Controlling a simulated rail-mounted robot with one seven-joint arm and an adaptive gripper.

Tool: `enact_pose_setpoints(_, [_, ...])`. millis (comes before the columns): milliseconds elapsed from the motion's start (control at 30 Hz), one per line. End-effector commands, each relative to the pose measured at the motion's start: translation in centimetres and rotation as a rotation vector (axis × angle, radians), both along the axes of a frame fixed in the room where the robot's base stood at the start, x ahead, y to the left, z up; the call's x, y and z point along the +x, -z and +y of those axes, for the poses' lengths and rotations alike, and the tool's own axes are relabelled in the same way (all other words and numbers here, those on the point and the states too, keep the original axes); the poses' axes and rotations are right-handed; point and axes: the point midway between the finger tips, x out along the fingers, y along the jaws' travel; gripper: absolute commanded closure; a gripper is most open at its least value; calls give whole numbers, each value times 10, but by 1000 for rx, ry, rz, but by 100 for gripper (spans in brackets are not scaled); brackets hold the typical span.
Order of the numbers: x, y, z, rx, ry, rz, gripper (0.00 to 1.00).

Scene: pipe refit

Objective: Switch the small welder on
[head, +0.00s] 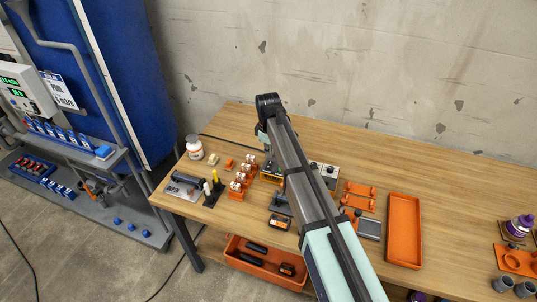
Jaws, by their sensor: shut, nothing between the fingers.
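My gripper (269,164) points down over the middle of the wooden bench, left of my arm. It is small and dark in this view and looks shut and empty. It is just above or behind a yellow-orange framed piece (270,179); I cannot tell whether they touch. Two pale panels with dark round knobs (329,171) stand just right of my arm, the left one partly hidden by it. A dark box with an orange front (280,221) sits near the bench's front edge. I cannot tell which of these is the small welder, nor any switch position.
Left on the bench (400,157) are a white jar (194,147), orange holders with white pieces (238,186) and upright white and yellow-topped items (216,180). An empty orange tray (404,230) lies right. An orange bin (262,262) with dark tools is below the front edge.

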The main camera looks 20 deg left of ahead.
Motion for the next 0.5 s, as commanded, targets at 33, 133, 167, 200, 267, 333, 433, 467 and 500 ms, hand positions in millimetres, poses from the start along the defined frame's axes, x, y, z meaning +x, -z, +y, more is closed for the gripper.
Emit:
enact_pose_setpoints(33, [-1, -7, 0, 1, 0, -2, 100])
enact_pose_setpoints(133, [-4, -27, 1, 2, 0, -3, 100])
enact_pose_setpoints(167, [-4, -33, 1, 2, 0, -3, 100])
enact_pose_setpoints(200, [-6, -40, 1, 1, 0, -2, 100])
enact_pose_setpoints(267, [-7, -51, 1, 2, 0, -3, 100])
enact_pose_setpoints(333, [-9, -62, 1, 1, 0, -2, 100])
enact_pose_setpoints(433, [-11, -76, 1, 1, 0, -1, 100])
enact_pose_setpoints(467, [-11, -79, 1, 0, 0, -1, 100])
enact_pose_setpoints(500, [-12, -83, 1, 1, 0, -1, 100])
